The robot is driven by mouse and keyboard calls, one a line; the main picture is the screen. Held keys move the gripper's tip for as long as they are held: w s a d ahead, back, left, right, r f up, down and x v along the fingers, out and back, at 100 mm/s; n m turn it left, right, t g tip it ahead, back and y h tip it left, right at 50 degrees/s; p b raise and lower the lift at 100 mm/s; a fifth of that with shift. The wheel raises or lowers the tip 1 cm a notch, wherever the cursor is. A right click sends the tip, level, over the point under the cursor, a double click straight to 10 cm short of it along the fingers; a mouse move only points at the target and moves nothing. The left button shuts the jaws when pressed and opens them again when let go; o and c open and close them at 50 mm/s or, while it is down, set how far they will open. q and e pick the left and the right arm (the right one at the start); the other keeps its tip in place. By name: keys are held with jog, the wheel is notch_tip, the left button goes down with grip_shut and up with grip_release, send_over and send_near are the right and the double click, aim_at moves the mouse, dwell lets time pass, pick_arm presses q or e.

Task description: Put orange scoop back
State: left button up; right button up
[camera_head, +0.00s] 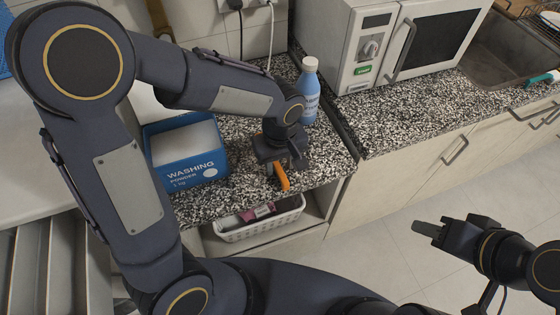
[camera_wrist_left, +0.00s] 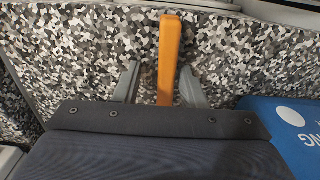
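The scoop's other end is hidden. My right gripper (camera_head: 428,229) is away from the counter, over the floor, empty; its finger gap is unclear.
The blue box, open at the top with white inside, stands left of the gripper. A blue bottle (camera_head: 308,92) stands behind it. A white basket (camera_head: 262,224) sits on the shelf below. A microwave (camera_head: 385,45) and sink (camera_head: 485,55) are to the right.

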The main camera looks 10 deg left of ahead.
aim_at(280, 165)
pick_arm(q)
jog(key=shift+r, duration=0.1)
jog(key=shift+r+p, duration=0.25)
jog(key=shift+p, duration=0.05)
notch_tip(280, 165, up, 12)
pick_arm(e)
jog(key=shift+r, duration=0.4)
pick_arm(q)
jog(key=shift+s+d+f, duration=0.15)
jog(key=shift+f, duration=0.05)
pick_arm(e)
jog(key=shift+d, duration=0.1)
